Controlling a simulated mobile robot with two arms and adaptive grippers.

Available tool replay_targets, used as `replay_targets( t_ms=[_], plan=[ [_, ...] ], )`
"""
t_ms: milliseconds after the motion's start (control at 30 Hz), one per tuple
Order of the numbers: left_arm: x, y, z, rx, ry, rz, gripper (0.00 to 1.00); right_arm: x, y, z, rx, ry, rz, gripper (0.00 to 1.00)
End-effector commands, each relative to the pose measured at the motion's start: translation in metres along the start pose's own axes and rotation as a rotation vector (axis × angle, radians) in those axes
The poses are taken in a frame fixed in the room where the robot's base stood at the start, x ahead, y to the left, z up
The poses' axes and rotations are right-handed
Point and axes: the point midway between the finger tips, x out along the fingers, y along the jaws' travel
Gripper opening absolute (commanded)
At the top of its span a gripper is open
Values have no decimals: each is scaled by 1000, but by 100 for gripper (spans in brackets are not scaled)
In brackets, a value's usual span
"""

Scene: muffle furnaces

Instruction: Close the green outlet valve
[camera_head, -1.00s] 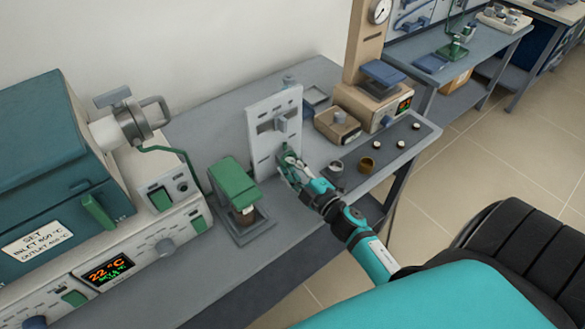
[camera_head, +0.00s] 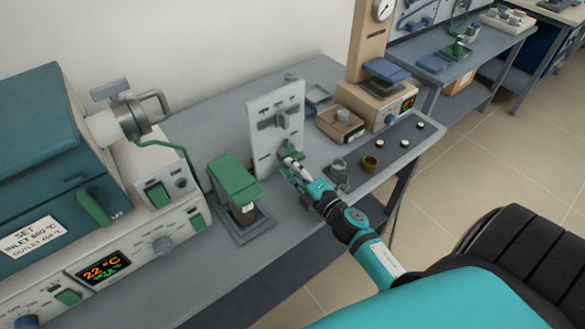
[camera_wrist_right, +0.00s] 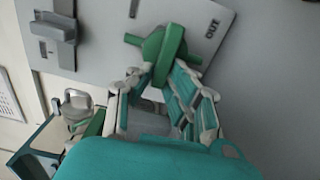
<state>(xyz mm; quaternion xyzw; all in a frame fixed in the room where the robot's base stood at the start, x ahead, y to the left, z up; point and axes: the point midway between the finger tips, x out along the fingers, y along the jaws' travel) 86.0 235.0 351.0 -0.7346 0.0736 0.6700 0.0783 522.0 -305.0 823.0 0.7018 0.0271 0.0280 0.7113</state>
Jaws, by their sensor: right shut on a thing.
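A light grey upright panel (camera_head: 262,142) stands on the bench and carries a green valve handle (camera_head: 287,147) low on its face. In the right wrist view, the green handle (camera_wrist_right: 165,48) sits on the panel beside a small label reading OUT (camera_wrist_right: 211,28). My right gripper (camera_head: 290,160) reaches the handle from the front right. In the right wrist view, its fingers (camera_wrist_right: 162,78) are shut on the near part of the handle, which hides some of it. My left gripper is not in view.
A grey handle (camera_head: 283,119) sits higher on the panel. A green-topped device (camera_head: 234,182) stands left of my gripper, and a teal furnace (camera_head: 45,150) is farther left. Small cups (camera_head: 370,163) and a beige balance (camera_head: 375,103) are to the right.

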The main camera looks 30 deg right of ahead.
Motion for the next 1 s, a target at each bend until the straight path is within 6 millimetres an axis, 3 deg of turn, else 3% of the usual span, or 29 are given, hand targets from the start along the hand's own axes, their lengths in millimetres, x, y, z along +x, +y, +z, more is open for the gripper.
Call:
replay_targets(
  t_ms=[267, 300, 467, 767, 867, 1000],
  plan=[
    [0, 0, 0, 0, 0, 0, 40, -1, -2, -1, -5, 1, -4, 0],
    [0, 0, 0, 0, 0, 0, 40, -1, -2, -1, -4, 2, -4, 16],
    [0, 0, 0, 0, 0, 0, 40, 0, -2, 0, -3, 1, -3, 37],
    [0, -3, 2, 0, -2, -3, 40, -2, -1, 0, -1, 1, -2, 38],
    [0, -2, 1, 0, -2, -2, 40, -11, -1, -1, 0, 1, -3, 38],
    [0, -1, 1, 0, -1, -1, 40, -37, -2, -1, 0, -1, -6, 38]
  ],
)
